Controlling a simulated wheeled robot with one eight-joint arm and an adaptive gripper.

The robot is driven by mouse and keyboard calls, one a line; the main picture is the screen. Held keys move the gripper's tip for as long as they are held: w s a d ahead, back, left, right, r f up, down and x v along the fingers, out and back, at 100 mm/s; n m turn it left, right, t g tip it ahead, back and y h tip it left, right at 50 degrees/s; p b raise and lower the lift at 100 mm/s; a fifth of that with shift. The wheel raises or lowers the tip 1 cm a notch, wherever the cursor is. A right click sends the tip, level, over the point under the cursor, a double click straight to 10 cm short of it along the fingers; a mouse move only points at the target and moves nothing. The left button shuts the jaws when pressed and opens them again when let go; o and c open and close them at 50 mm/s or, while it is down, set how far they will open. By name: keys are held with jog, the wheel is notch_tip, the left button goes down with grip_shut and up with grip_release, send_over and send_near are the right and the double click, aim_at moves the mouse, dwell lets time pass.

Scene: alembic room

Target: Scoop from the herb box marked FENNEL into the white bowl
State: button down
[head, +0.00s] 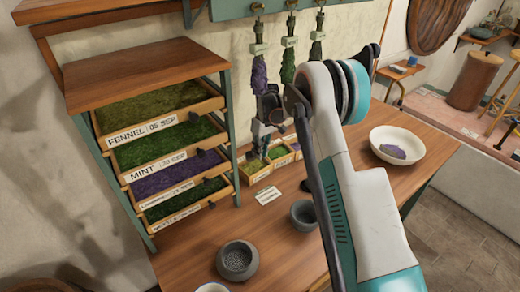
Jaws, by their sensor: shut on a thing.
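A drawer marked FENNEL (140,133), filled with green herb, is the top one of the wooden rack at left. Small herb boxes (262,171) with green contents stand on the table behind my arm; their markings are too small to read. A wide white bowl (397,136) with some purple matter in it stands at the table's right. My gripper (258,145) points down just above the small boxes, left of the white bowl. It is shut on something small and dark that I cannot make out. My arm hides part of the table.
Drawers of mint (155,165) and other herbs sit below the fennel one. Herb bunches (288,65) hang behind my gripper. A grey mortar (237,261), a dark cup (303,214) and a white card (268,195) are on the table. Part of another pale bowl (212,287) shows at the bottom.

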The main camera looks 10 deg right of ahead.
notch_tip(320, 180, down, 8)
jog(key=b, duration=0.4)
jog(key=shift+r+b, duration=0.15)
jog(key=shift+b, duration=0.2)
jog(key=shift+s+f, duration=0.2)
jog(key=shift+f, duration=0.05)
jog(key=shift+a+f+b, duration=0.15)
jog(key=shift+a+b, duration=0.1)
jog(key=shift+b, duration=0.3)
jog(key=shift+w+d, duration=0.1)
jog(key=shift+d, duration=0.1)
jog(key=shift+w+d, duration=0.25)
jog(key=shift+d, duration=0.35)
jog(key=shift+w+d, duration=0.2)
jog(key=shift+d, duration=0.4)
